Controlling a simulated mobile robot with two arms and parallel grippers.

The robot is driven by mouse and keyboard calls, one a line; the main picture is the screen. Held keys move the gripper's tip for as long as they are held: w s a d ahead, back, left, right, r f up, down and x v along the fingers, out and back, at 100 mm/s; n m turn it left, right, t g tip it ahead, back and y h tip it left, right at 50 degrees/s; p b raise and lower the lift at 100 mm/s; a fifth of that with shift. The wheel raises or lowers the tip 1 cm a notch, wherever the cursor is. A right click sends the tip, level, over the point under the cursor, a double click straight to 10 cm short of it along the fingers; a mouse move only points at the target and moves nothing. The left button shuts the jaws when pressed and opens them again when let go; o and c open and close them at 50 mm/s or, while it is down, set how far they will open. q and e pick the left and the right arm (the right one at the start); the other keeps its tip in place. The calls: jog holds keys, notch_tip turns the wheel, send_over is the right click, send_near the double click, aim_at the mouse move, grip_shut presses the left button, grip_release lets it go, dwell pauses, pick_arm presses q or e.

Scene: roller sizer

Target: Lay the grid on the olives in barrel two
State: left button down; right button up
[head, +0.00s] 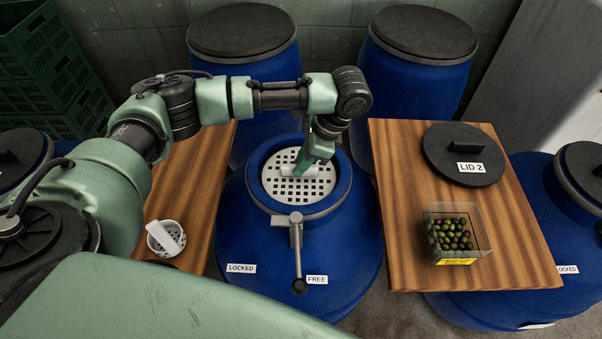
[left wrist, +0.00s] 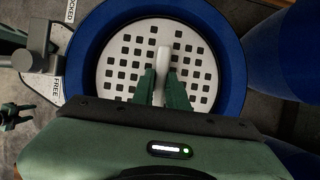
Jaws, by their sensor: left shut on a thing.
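The grid (head: 298,188) is a white round plate with square holes and a raised handle. It lies level within the round mouth of the open blue barrel (head: 345,240) at the centre. My left gripper (head: 309,168) is shut on the grid's handle from above. The left wrist view shows its fingers (left wrist: 163,88) around the white handle, with the grid (left wrist: 115,55) inside the blue rim. Olives under the grid cannot be made out. A small dark green shape at the left edge of that view looks like my right gripper (left wrist: 18,115); its jaws are unclear.
A metal lever (head: 297,255) on the barrel's front points down near the FREE label. On the right wooden table (head: 400,200) are a black lid marked LID 2 (head: 447,147) and a clear box of olives (head: 455,238). A white perforated cup (head: 165,240) stands left. Other blue barrels surround.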

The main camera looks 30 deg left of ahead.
pick_arm(q)
notch_tip(320, 180, down, 4)
jog(key=shift+f, duration=0.25)
jog(key=c, duration=1.4)
grip_release()
jog(key=shift+f, duration=0.1)
jog(key=shift+d+r, duration=0.1)
jog(key=shift+r, duration=0.3)
jog(key=v, duration=1.1)
jog(key=shift+r+b, duration=0.2)
jog(key=shift+b, duration=0.15)
jog(key=shift+d+r, duration=0.1)
